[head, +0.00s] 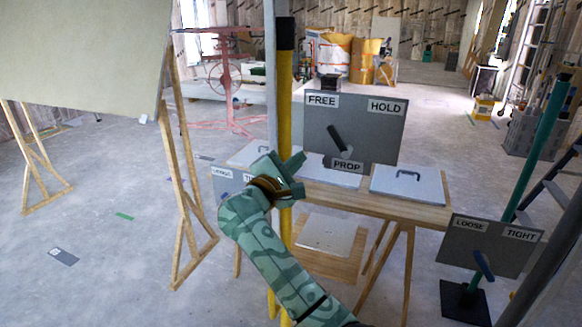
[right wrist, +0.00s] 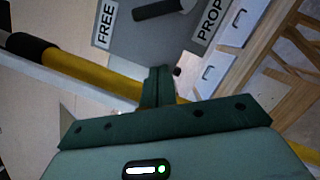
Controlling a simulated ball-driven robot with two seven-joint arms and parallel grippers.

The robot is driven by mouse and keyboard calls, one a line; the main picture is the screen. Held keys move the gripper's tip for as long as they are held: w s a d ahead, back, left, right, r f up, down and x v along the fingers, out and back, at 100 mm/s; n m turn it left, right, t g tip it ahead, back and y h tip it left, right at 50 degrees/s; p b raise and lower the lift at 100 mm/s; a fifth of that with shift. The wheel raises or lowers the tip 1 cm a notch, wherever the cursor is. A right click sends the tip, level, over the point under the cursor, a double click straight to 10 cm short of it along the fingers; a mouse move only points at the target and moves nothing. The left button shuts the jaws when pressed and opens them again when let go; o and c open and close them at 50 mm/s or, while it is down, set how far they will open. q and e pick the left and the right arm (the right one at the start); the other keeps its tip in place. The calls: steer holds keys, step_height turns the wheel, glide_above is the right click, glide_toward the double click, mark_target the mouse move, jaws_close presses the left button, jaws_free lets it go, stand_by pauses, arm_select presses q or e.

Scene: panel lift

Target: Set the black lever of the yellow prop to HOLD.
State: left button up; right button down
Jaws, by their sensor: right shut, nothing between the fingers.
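The grey PROP panel (head: 380,130) stands upright at the back of the wooden table, with FREE at its upper left and HOLD at its upper right. Its black lever (head: 337,140) leans up and left, toward FREE. The lever also shows at the top of the right wrist view (right wrist: 158,9), pointing toward the FREE label. The yellow prop (head: 285,90) is an upright pole left of the panel. My right gripper (head: 297,175) is shut and empty in front of the pole, lower left of the lever and apart from it. My left gripper is out of view.
The wooden table (head: 420,210) carries light plates with handles. A LOOSE/TIGHT panel (head: 490,245) with a blue lever stands at right beside a green pole. A large board (head: 80,50) on wooden trestles is at left. Open floor lies between.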

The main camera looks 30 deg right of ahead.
mark_target(322, 143)
steer(key=x, duration=0.5)
steer(key=shift+s+d+r, duration=0.1)
steer(key=shift+d+r, duration=0.1)
steer(key=shift+s+d+r+p, duration=0.25)
steer(key=shift+s+d+r, duration=0.2)
steer(key=shift+s, duration=0.15)
steer(key=shift+s+d+r+p, duration=0.25)
steer(key=shift+s+d+r, duration=0.2)
steer(key=shift+s, duration=0.1)
steer(key=shift+r+m+b, duration=0.15)
steer(key=shift+m+b, duration=0.25)
steer(key=shift+b, duration=0.2)
